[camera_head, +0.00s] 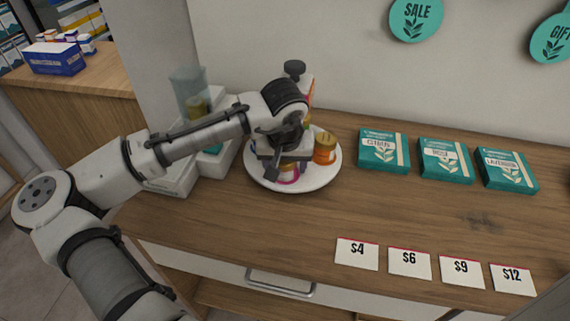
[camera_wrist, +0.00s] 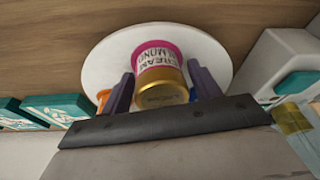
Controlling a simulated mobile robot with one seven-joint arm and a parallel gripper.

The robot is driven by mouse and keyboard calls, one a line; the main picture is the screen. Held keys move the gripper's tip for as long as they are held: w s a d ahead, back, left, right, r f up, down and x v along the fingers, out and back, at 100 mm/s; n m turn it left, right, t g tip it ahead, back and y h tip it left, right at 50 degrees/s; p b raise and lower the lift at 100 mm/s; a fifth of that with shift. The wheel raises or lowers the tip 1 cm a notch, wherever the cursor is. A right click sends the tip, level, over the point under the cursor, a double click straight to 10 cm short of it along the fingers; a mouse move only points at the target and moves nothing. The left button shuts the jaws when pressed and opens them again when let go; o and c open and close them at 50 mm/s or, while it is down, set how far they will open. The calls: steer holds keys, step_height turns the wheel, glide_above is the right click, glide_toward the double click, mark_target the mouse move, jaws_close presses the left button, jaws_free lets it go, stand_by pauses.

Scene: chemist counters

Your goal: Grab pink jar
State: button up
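The pink jar (camera_wrist: 157,62) has a pink and white label and a gold lid. It stands on a round white plate (camera_head: 264,179), and in the head view its pink lower part (camera_head: 288,178) shows below my gripper (camera_head: 285,163). In the wrist view my gripper (camera_wrist: 162,88) has one dark finger on each side of the jar. The fingers are apart around it, and a small gap seems to show at the sides. The rest of the jar is hidden by the gripper in the head view.
An orange jar (camera_head: 325,148) stands on the plate just right of my gripper. A tall bottle (camera_head: 297,82) is behind. A white device (camera_head: 213,160) stands left of the plate. Teal boxes (camera_head: 384,151) lie to the right, with price cards (camera_head: 357,254) in front.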

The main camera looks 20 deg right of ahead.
steer(key=c, duration=0.8)
steer(key=shift+r, duration=0.1)
